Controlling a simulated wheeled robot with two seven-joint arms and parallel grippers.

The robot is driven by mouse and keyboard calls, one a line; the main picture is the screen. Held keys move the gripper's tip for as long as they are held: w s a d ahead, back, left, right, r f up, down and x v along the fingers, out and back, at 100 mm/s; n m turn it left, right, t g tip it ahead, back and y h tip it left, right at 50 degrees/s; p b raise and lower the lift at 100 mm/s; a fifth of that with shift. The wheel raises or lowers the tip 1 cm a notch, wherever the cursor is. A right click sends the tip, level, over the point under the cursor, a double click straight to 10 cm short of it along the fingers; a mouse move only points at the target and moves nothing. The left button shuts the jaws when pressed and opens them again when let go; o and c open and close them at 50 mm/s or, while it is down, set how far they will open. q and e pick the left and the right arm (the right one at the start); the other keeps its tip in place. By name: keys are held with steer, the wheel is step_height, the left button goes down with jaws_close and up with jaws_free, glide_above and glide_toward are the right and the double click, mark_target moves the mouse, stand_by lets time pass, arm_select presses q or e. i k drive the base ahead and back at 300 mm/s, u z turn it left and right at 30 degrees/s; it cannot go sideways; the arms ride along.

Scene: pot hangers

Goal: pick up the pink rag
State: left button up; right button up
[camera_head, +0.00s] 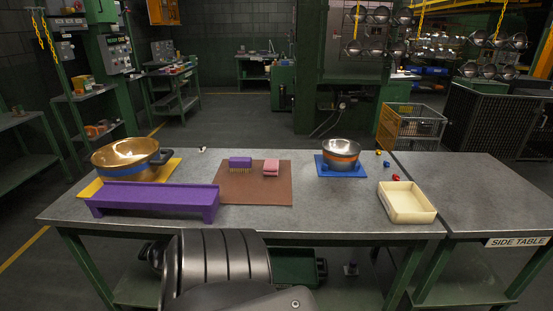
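The pink rag (271,168) lies folded on the right part of a brown mat (254,192) in the middle of the grey table. A purple brush (240,162) with pale bristles lies just left of the rag, apart from it. The rag is fully in sight, with nothing on top of it. Neither of my grippers shows in the head view. A dark ribbed part of my own body covers the bottom middle.
A steel bowl (341,153) on a blue mat and a cream tray (406,202) stand right. Small red, blue and yellow pieces lie near the tray. The side table (480,185) is bare.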

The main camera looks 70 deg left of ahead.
mark_target(271, 168)
steer(key=u, duration=0.55)
steer(key=i, duration=0.85)
steer(key=u, duration=1.25)
steer(key=i, duration=0.45)
steer(key=u, duration=0.4)
